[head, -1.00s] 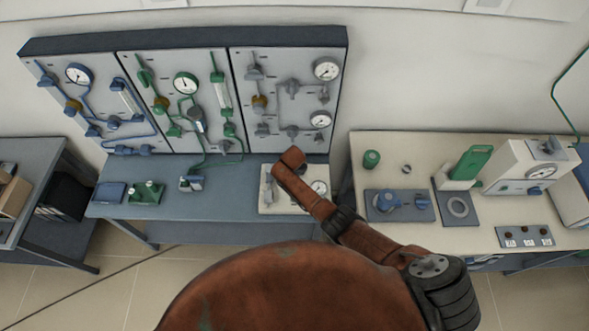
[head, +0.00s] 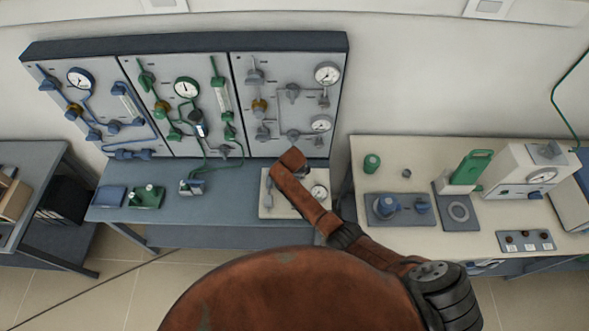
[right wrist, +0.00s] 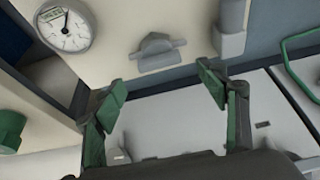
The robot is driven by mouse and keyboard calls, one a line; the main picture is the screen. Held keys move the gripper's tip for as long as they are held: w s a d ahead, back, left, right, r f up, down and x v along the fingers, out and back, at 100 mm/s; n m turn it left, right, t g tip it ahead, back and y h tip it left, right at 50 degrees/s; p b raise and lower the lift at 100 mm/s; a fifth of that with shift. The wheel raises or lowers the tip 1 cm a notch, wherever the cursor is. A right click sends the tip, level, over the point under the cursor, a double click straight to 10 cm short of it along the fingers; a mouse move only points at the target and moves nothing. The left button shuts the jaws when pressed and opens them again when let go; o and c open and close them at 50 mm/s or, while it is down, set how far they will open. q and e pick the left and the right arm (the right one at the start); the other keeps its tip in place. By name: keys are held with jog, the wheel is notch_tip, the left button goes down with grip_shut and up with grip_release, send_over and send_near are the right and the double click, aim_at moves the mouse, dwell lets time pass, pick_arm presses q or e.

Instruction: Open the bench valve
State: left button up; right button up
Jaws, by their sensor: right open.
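The bench valve, a small grey valve with a raised handle (right wrist: 157,51), sits on a cream board in the right wrist view. In the head view the cream board (head: 268,208) lies on the blue-grey bench, and my right arm hides the valve there. A round white gauge (right wrist: 65,28) is on the same board; it also shows in the head view (head: 319,190). My right gripper (right wrist: 164,84) is open, its two green-padded fingers apart on either side below the valve in the picture, with nothing between them. My left gripper is not in view.
A grey upright fitting (right wrist: 231,30) stands beside the valve. A wall panel (head: 215,140) with gauges, pipes and valves rises behind the bench. A cream table (head: 350,150) with several devices stands to the right. A green device (head: 147,196) is on the bench's left.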

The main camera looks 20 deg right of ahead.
jog(key=v, duration=0.6)
jog(key=shift+r, duration=0.3)
jog(key=shift+s+d, duration=0.1)
jog(key=shift+s, duration=0.1)
